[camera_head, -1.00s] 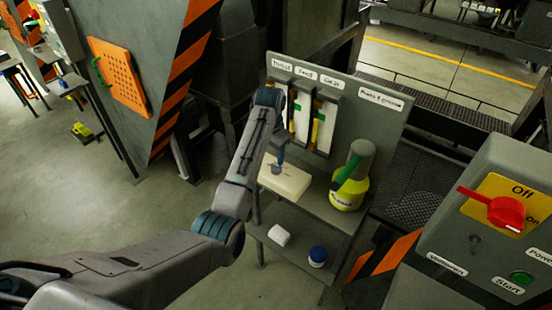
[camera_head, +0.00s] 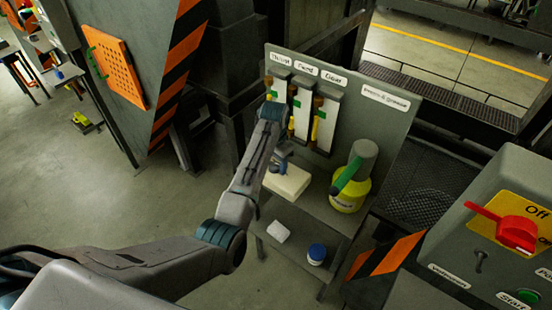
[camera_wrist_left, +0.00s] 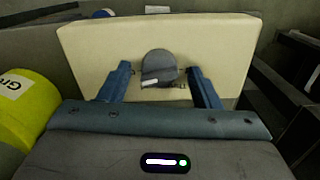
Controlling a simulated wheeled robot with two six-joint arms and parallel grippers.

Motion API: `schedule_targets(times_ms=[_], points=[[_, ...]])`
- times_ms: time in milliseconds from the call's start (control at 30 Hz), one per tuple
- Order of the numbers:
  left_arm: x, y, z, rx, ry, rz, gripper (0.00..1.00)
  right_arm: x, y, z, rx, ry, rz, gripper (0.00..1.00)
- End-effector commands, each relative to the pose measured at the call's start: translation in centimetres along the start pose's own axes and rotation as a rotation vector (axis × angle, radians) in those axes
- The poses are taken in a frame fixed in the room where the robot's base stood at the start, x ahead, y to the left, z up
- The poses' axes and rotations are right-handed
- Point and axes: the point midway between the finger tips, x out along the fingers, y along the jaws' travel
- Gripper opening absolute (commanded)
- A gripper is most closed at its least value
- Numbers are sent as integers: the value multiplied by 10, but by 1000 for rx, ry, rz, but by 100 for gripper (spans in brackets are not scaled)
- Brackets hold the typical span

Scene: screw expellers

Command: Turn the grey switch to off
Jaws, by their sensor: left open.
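A round grey switch (camera_wrist_left: 160,68) with a small white mark at its lower left sits on the face of a cream box (camera_wrist_left: 90,45) in the left wrist view. The cream box (camera_head: 290,181) also shows in the head view, on the upper shelf of a grey stand. My left gripper (camera_wrist_left: 161,75) is open, with one blue finger on each side of the switch. I cannot tell whether the fingers touch it. In the head view my left gripper (camera_head: 283,163) is over the box and hides the switch. My right gripper is not in view.
A yellow-green bottle (camera_head: 352,190) stands right of the box. A white block (camera_head: 278,231) and a blue-capped jar (camera_head: 317,254) are on the lower shelf. A grey control box with a red rotary switch (camera_head: 515,228) is at the right.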

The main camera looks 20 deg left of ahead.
Motion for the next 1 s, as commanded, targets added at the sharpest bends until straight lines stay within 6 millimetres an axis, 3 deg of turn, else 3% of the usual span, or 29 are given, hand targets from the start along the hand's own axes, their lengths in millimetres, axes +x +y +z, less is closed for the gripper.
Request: schedule_targets(times_ms=[267,500,1000], points=[[2,1,1,0,0,0,57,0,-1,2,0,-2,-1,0],[2,0,1,0,0,0,13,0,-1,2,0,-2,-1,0],[2,0,1,-126,1,0,13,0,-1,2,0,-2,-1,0]])
